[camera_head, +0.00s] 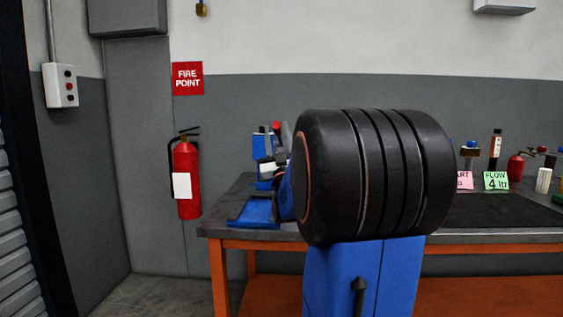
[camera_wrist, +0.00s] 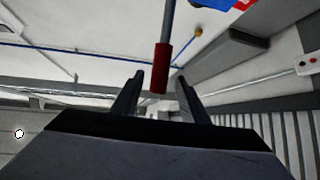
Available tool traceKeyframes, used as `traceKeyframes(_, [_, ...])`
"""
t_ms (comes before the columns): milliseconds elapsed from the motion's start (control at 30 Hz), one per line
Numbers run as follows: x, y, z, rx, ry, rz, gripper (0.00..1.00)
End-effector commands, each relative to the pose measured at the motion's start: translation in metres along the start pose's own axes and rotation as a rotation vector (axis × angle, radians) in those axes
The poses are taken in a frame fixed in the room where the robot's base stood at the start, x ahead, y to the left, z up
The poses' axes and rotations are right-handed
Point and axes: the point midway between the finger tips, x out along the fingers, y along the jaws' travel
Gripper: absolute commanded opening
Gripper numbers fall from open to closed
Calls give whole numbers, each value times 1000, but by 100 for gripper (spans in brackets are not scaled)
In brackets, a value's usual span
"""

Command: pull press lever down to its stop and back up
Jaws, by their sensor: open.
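In the wrist view the lever shows as a grey rod (camera_wrist: 167,22) with a red handle (camera_wrist: 159,68) at its end. My gripper (camera_wrist: 160,76) is open, one finger on each side of the red handle in the picture, with a gap on both sides. I cannot tell how deep the handle sits between the fingers. In the head view the blue press (camera_head: 252,210) stands on the left end of the bench, with a red knob-like part (camera_head: 276,126) near its top. A large black ridged body hides its right side and my gripper there.
The grey-topped bench (camera_head: 230,197) with orange legs runs to the right. Bottles, a red canister (camera_head: 516,168) and a green flow card (camera_head: 496,181) stand at the right. A fire extinguisher (camera_head: 187,178) hangs on the wall at left. Floor left of the bench is clear.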

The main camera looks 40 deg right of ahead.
Motion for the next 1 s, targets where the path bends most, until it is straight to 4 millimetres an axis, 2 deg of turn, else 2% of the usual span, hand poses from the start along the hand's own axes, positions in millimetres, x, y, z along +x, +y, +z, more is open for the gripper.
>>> traceKeyframes(300, [-64, 0, 0, 0, -2, 0, 40])
traceKeyframes(500, [-97, 0, 1, 0, -3, 0, 40])
traceKeyframes(700, [-114, 0, 1, 0, -2, 0, 40])
traceKeyframes(1000, [-117, 0, 1, 0, -1, 0, 40])
